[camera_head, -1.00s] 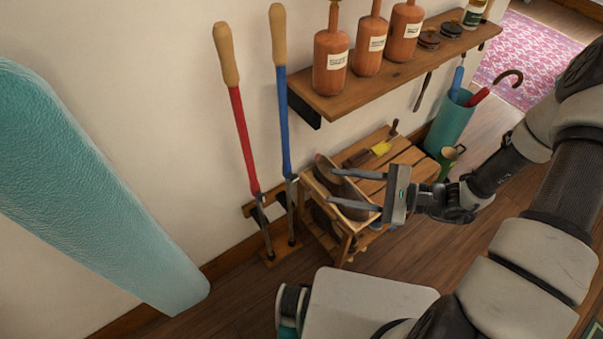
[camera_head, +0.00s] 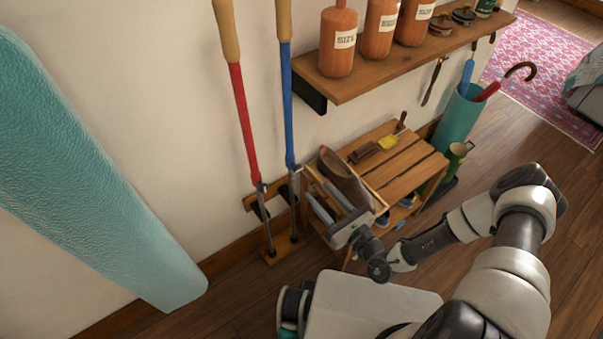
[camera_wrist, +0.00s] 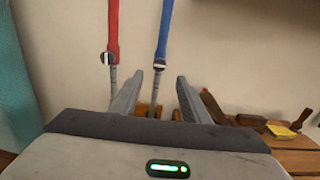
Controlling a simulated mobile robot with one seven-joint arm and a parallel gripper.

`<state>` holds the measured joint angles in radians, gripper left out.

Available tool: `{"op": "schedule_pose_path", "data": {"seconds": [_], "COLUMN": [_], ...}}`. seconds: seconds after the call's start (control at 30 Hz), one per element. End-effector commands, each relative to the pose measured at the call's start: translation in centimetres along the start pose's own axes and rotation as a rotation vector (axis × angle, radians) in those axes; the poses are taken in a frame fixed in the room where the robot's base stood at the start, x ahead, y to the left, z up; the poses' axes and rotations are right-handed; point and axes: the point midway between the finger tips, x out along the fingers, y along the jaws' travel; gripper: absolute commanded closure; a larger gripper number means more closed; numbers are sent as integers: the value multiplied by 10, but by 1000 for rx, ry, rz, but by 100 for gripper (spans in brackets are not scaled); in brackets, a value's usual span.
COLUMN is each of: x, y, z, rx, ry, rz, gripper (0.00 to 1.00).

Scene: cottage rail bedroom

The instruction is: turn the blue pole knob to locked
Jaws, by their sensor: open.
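The blue pole (camera_head: 286,100) stands upright against the wall, with a wooden handle on top and a grey lower shaft; it also shows in the wrist view (camera_wrist: 165,28). Its small knob (camera_wrist: 160,62) sits where the blue part meets the grey shaft, by the tip of my left finger in the wrist picture. The knob's setting is too small to read. My gripper (camera_head: 317,190) is open and empty, just right of the pole's lower shaft, fingers pointing toward the wall. In the wrist view the grey shaft appears between the fingers of my gripper (camera_wrist: 170,76).
A red pole (camera_head: 243,120) stands just left of the blue one, in the same wooden holder (camera_head: 273,256). A wooden rack (camera_head: 408,172) with a brown shoe (camera_head: 344,178) is at the right. A wall shelf (camera_head: 385,65) with bottles hangs above. A teal padded board (camera_head: 90,170) leans at left.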

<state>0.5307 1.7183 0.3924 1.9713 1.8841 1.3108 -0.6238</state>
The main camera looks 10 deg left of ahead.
Motion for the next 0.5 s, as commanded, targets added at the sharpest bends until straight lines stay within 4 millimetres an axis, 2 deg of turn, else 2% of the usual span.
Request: {"op": "schedule_pose_path", "data": {"seconds": [0.1,0.3,0.5], "x": [28,68,94], "y": [1,1,1], "z": [-1,-1,-1], "rx": [-2,-3,-2], "ry": [-2,-2,-2], "rz": [3,2,2], "gripper": [58,58,58]}}
